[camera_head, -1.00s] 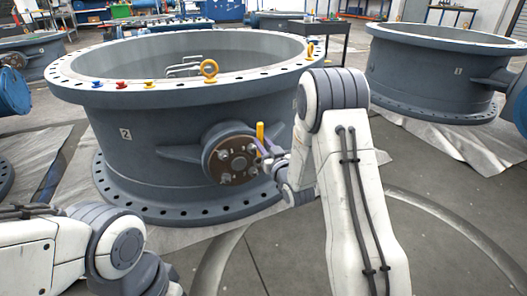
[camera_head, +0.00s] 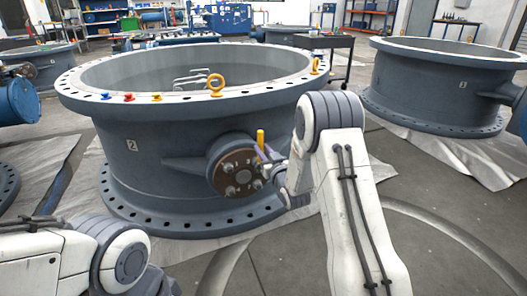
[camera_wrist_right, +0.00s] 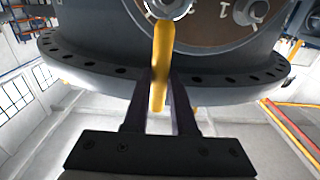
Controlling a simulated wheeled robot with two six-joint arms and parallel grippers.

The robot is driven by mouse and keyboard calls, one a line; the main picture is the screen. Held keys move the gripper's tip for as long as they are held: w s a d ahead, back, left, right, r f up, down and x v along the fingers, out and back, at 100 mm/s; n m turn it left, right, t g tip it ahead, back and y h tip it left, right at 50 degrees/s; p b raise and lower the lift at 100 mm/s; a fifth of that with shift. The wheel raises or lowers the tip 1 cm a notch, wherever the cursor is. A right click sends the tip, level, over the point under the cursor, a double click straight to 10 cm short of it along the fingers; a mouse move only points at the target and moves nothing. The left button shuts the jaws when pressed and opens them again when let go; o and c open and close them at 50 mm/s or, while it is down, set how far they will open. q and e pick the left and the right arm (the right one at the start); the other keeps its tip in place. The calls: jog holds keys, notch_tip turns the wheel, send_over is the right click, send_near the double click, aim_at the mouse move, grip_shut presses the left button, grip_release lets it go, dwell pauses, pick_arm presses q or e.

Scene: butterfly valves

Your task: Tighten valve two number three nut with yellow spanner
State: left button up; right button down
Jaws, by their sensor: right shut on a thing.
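Valve two (camera_head: 160,145) is a wide dark-blue ring body marked 2. Its side port has a round brown plate (camera_head: 238,174) with several nuts and small numbers. My right gripper (camera_head: 267,158) is shut on the yellow spanner (camera_head: 260,138) at the plate's upper right. In the right wrist view my right gripper (camera_wrist_right: 160,98) has its two dark fingers on either side of the yellow spanner (camera_wrist_right: 162,60). The spanner's far end overlaps a nut at the top edge; I cannot tell whether it is seated. My left gripper is out of view.
A yellow eyebolt (camera_head: 216,83) stands on the valve's top flange, with a blue knob (camera_head: 107,96), a red knob (camera_head: 129,97) and a yellow knob (camera_head: 156,96) along the front. Another valve (camera_head: 428,88) stands at right. Floor is open in front.

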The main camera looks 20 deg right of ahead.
jog(key=shift+w+r, duration=0.1)
jog(key=shift+w, duration=0.2)
jog(key=shift+w, duration=0.55)
jog(key=shift+w, duration=0.15)
dwell(0.4)
jog(key=shift+w, duration=0.35)
dwell(0.7)
